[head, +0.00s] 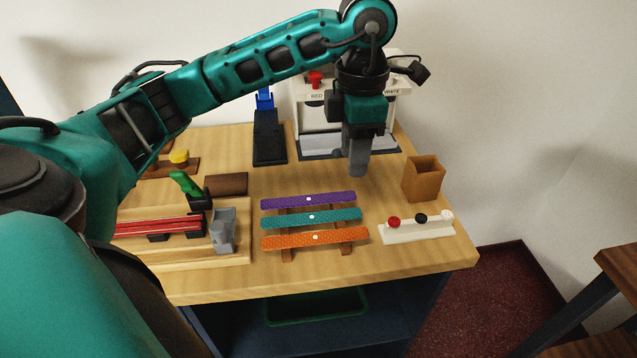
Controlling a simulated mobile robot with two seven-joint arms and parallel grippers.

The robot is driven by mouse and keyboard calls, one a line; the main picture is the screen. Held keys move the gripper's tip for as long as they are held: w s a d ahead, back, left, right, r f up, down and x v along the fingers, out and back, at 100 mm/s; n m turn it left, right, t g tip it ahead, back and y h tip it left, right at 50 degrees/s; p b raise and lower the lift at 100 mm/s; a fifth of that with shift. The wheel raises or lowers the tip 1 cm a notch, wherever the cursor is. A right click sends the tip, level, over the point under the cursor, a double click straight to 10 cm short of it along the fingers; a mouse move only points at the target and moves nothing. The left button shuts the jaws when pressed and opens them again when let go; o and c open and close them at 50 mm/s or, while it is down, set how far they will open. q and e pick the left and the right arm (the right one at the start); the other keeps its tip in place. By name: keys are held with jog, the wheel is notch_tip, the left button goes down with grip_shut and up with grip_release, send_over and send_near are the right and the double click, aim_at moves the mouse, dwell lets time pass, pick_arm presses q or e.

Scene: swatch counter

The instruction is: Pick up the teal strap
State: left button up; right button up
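The teal strap (333,217) lies across a low wooden rack, between a purple strap (335,199) behind it and an orange strap (335,237) in front. Each strap has a small white dot near its middle. My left gripper (357,168) points down above the counter, behind and a little right of the straps, apart from them. Its fingers look close together from this side, and I cannot tell whether they are open. Nothing shows between them. My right gripper is not in view.
A wooden box (423,180) and a white block with knobs (403,232) stand right of the straps. A white machine (310,110) is behind my gripper. A wooden fixture with red bars (165,226) is left. The counter's front strip (330,275) is clear.

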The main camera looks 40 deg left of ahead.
aim_at(351, 213)
pick_arm(q)
jog(key=f, duration=1)
jog(key=shift+s+d+f, duration=0.15)
jog(key=shift+d+f, duration=0.15)
jog(key=shift+f, duration=0.1)
jog(key=shift+c, duration=0.3)
grip_shut()
